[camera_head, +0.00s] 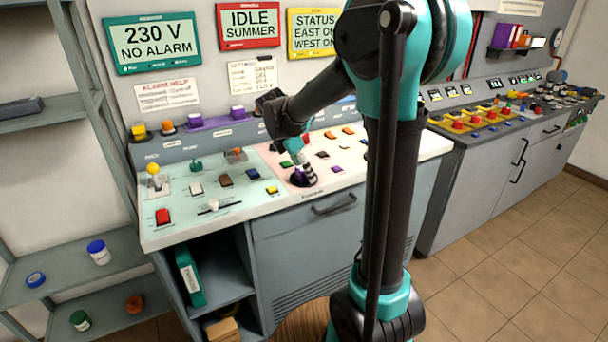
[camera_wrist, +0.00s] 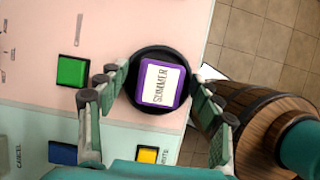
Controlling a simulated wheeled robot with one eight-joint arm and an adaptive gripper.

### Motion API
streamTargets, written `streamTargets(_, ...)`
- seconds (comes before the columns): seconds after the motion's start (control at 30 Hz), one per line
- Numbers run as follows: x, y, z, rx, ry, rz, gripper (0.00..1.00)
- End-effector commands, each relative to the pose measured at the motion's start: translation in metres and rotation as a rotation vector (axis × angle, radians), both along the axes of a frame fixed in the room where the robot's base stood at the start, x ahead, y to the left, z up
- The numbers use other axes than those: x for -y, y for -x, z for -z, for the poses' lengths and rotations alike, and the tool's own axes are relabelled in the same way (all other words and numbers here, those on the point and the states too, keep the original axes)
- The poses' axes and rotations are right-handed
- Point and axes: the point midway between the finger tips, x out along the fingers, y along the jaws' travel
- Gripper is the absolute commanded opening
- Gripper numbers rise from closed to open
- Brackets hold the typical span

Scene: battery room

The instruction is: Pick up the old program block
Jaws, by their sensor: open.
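The program block (camera_wrist: 158,84) is purple with a white label reading "SUMMER". It sits in a round black socket (camera_wrist: 136,97) on the pink part of the console top. In the head view the block (camera_head: 298,176) is small and partly hidden by my gripper. My gripper (camera_wrist: 160,80) is open, with one finger on each side of the block in the wrist view. I see a gap between the fingers and the block; whether they are down at its height I cannot tell.
A green button (camera_wrist: 72,70), a blue button (camera_wrist: 63,152) and a yellow button (camera_wrist: 148,154) are near the socket. A purple tray (camera_head: 208,122) is on the console's back ledge. A wooden barrel (camera_wrist: 245,120) stands beside the console edge. A red sign (camera_head: 248,25) reads "IDLE SUMMER".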

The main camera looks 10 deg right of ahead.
Motion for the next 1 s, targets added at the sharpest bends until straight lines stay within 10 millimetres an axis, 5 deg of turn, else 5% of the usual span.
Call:
streamTargets(0.17, 0.0, 0.0001, -0.0001, 0.0, 0.0, 0.0, 0.63)
streamTargets(0.6, 0.0, 0.0001, -0.0003, 0.0, 0.0, 0.0, 0.1)
streamTargets(1.0, 0.0, 0.0003, -0.008, 0.0, 0.0, 0.0, 0.1)
